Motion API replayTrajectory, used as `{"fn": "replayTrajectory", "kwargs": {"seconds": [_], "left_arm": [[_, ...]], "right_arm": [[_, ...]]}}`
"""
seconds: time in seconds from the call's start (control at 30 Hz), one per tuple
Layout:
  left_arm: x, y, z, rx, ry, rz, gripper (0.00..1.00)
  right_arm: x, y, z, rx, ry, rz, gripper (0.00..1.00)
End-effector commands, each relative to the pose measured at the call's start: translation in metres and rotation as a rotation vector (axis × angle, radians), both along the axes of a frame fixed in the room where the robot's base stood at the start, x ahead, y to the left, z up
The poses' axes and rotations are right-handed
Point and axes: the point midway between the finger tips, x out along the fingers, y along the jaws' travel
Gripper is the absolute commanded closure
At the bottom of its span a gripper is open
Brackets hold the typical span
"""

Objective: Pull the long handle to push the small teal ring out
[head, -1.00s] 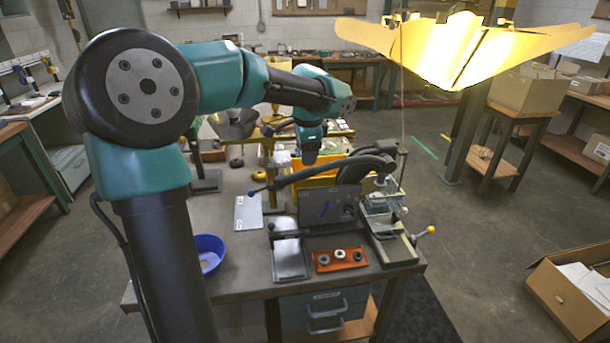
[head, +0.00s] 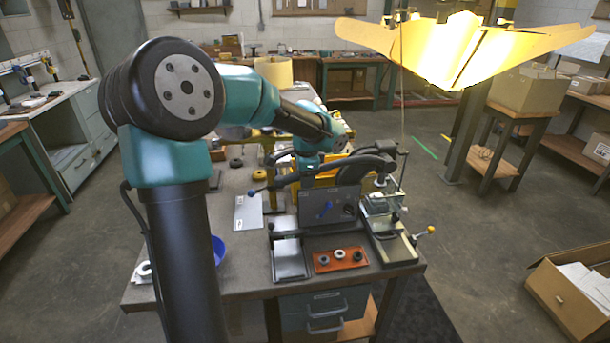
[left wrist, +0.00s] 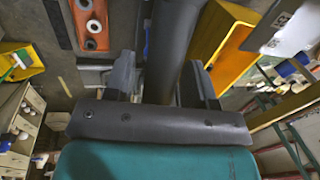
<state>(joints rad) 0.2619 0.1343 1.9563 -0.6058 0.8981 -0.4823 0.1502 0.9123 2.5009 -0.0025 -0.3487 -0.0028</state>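The long handle (head: 320,170) is a dark curved lever over the grey press body (head: 330,207). My left gripper (head: 308,172) has come down to it from behind, and its fingers barely show in the head view. In the left wrist view, the handle's dark bar (left wrist: 175,50) passes between the two fingers of my left gripper (left wrist: 160,80), which stand apart. A gap shows beside the left finger; contact at the right finger cannot be made out. I cannot make out the small teal ring. My right gripper is not in view.
An orange tray (head: 324,265) with a few small dark and pale rings lies at the bench's front. A grey tray (head: 289,262) is beside it. A blue bowl (head: 217,248) is partly behind my left arm. A glowing yellow lampshade (head: 450,50) hangs at upper right.

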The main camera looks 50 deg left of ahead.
Motion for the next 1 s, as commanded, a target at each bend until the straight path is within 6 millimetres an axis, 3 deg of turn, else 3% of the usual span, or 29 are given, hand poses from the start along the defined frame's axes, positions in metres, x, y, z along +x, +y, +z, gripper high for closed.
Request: {"fn": "replayTrajectory", "kwargs": {"seconds": [0.07,0.5,1.0], "left_arm": [[0.0001,-0.0001,0.0002,0.0,0.0,0.0,0.58],[0.0,-0.0001,0.0004,0.0,0.0,0.0,1.0],[-0.0034,0.0032,0.0028,0.005,0.006,0.007,1.0]], "right_arm": [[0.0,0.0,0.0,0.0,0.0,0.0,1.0],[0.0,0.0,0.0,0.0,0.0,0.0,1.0],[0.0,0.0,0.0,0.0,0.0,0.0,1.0]]}}
